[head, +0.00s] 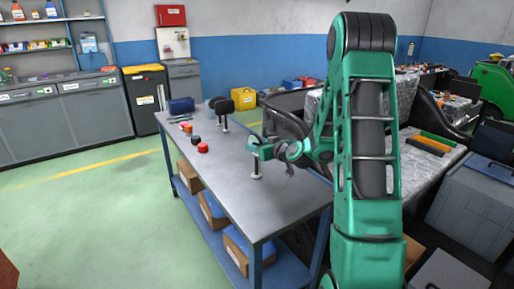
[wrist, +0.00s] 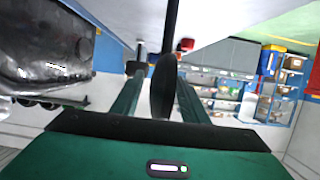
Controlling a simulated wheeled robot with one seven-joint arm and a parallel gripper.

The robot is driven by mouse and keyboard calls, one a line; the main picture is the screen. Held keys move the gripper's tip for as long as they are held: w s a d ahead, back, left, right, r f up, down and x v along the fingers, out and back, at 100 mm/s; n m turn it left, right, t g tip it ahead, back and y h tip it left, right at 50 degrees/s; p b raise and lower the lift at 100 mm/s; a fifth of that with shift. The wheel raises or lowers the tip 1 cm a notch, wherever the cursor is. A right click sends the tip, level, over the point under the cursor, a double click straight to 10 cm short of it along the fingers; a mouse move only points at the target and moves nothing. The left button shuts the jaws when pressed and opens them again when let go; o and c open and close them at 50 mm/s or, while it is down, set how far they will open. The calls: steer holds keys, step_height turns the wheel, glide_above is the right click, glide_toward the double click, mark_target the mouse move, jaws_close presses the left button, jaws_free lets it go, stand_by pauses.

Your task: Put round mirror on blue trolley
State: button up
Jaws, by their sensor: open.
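The blue trolley (head: 230,172) has a grey top and blue frame. My open gripper (head: 256,147) is above its near right part. Below the gripper, a thin stem with a pale round base (head: 257,177) stands on the top; its upper end is hidden by the gripper. In the wrist view a dark, narrow, rounded head (wrist: 164,85), seen nearly edge-on, lies between my gripper's (wrist: 160,85) spread green fingers, a stem running upward. I cannot tell whether this is the round mirror. Farther back stand a black mirror-like head (head: 223,106) and a rounder dark one (head: 213,102).
A silver-covered vehicle (head: 425,165) stands to the right. The green floor at left is clear.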

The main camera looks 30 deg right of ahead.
steer(key=shift+r, duration=0.1)
steer(key=v, duration=1.2)
steer(key=s+a+f+n+g+y, duration=0.1)
steer(key=s+a+f+g, duration=0.2)
steer(key=s+a+g, duration=0.65)
steer(key=s+d+r+m+g+h, duration=0.1)
steer(key=s+r+m+g, duration=0.2)
steer(key=s, duration=2.3)
steer(key=m+g, duration=0.2)
steer(key=m, duration=0.2)
steer(key=shift+d+r+m, duration=0.2)
steer(key=shift+d+m, duration=0.15)
steer(key=shift+m, duration=0.05)
